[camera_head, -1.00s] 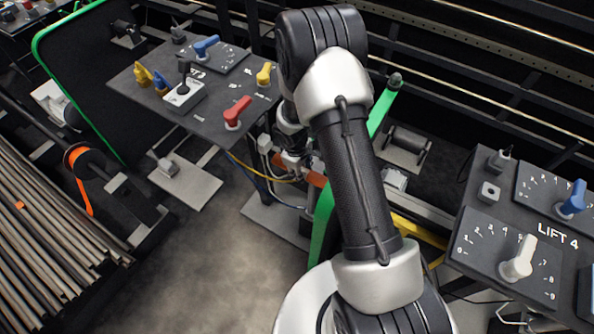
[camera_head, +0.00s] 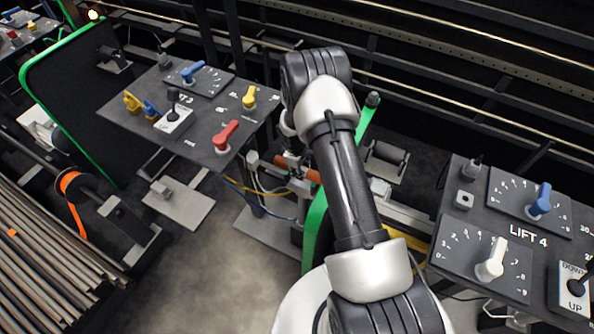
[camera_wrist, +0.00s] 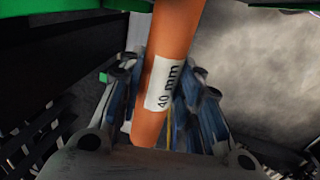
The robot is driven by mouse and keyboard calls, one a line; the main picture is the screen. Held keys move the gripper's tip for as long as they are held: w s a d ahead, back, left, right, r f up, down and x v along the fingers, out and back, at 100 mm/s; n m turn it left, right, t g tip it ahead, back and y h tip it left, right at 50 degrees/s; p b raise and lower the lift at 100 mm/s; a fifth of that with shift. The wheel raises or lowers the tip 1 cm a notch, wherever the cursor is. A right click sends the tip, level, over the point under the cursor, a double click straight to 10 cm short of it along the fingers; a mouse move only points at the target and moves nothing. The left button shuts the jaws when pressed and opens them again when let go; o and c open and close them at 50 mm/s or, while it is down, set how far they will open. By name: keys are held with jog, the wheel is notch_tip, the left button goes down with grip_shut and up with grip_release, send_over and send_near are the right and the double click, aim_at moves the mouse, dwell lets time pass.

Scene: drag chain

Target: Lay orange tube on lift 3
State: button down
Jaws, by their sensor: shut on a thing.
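The orange tube (camera_wrist: 176,45) carries a white "40 mm" label and passes between the fingers of my gripper (camera_wrist: 163,88) in the wrist view. My gripper is shut on it. In the head view my arm hides most of the gripper (camera_head: 294,163); a short piece of the tube (camera_head: 312,175) shows beside it, low behind the arm. The control panel (camera_head: 200,125) left of my arm has partly readable lettering ending in "3". It bears red, yellow and blue knobs. I cannot make out lift 3's resting surface clearly.
The LIFT 4 panel (camera_head: 475,205) stands at the right. A green upright bar (camera_head: 316,228) is close beside my arm. A rack of long tubes (camera_head: 40,250) fills the lower left. Bare floor (camera_head: 210,265) lies between rack and arm. Dark rails cross the back.

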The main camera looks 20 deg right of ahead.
jog(key=shift+w+d+f+b, duration=0.45)
jog(key=shift+d+f+b, duration=0.1)
jog(key=shift+f+b, duration=0.4)
jog(key=shift+w+d+f+b, duration=0.5)
jog(key=shift+f+b, duration=0.3)
jog(key=shift+f, duration=0.2)
jog(key=shift+w+d+f+b, duration=0.4)
jog(key=shift+d+f+b, duration=0.2)
jog(key=shift+f+b, duration=0.35)
jog(key=c, duration=1.1)
grip_release()
jog(key=r, duration=0.4)
jog(key=s+a+r, duration=0.1)
jog(key=r, duration=0.6)
jog(key=shift+s+a+r, duration=0.25)
jog(key=shift+a+r, duration=0.1)
jog(key=shift+a, duration=0.05)
